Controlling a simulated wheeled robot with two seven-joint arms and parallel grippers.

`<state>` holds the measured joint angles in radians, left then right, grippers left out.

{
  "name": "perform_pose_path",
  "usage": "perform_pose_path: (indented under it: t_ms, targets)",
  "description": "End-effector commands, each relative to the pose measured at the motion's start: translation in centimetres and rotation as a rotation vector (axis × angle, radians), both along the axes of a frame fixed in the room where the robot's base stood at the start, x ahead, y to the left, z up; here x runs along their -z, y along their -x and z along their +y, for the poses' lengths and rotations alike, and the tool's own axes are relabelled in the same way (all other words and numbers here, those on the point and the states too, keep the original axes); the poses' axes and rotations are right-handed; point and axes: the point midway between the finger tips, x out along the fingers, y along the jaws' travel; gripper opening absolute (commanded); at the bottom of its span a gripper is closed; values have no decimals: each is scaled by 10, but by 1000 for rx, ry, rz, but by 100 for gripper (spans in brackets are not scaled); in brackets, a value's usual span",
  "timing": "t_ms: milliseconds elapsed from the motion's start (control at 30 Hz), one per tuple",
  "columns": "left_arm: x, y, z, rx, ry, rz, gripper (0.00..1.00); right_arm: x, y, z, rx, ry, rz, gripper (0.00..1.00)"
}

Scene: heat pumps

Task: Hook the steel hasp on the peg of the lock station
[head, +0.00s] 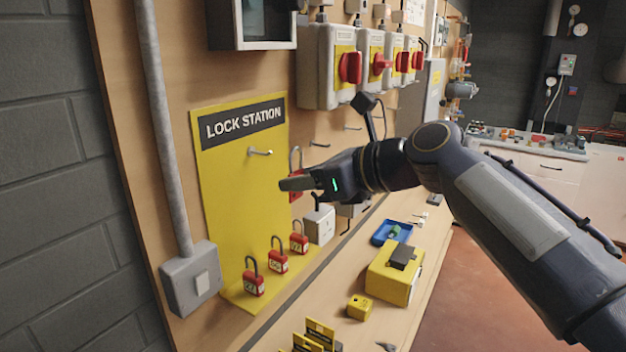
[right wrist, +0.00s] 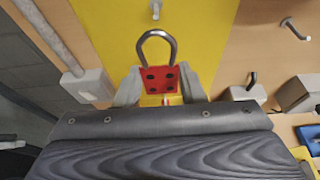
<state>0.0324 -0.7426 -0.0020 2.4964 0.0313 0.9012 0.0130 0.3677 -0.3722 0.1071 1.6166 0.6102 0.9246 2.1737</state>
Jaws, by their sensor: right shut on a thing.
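The lock station (head: 215,175) is a yellow board with a black title strip; its bare peg (head: 260,152) sticks out below the title. My right gripper (head: 292,184) is shut on the steel hasp (head: 295,158), in front of the board and to the right of the peg. In the right wrist view the hasp (right wrist: 158,78) shows a red body with dark holes between the fingers (right wrist: 160,92), its steel loop upright. The peg (right wrist: 155,10) appears above the loop there, apart from it. A finger hides part of the hasp in the head view. My left gripper is out of view.
Several red padlocks (head: 278,262) stand along the board's foot. A grey box (head: 319,224) is below my gripper, and another hook (head: 319,144) is to its right. A conduit and switch box (head: 190,278) border the left. A yellow box (head: 393,275) and blue tray (head: 391,232) occupy the bench.

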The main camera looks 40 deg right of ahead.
Motion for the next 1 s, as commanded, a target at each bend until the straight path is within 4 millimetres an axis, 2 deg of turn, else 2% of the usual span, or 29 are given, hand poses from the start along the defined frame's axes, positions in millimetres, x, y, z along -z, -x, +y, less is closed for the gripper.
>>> perform_pose_path:
  t_ms: [1000]
  targets:
    - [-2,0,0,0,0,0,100,5,-56,23,-1,0,0,13]
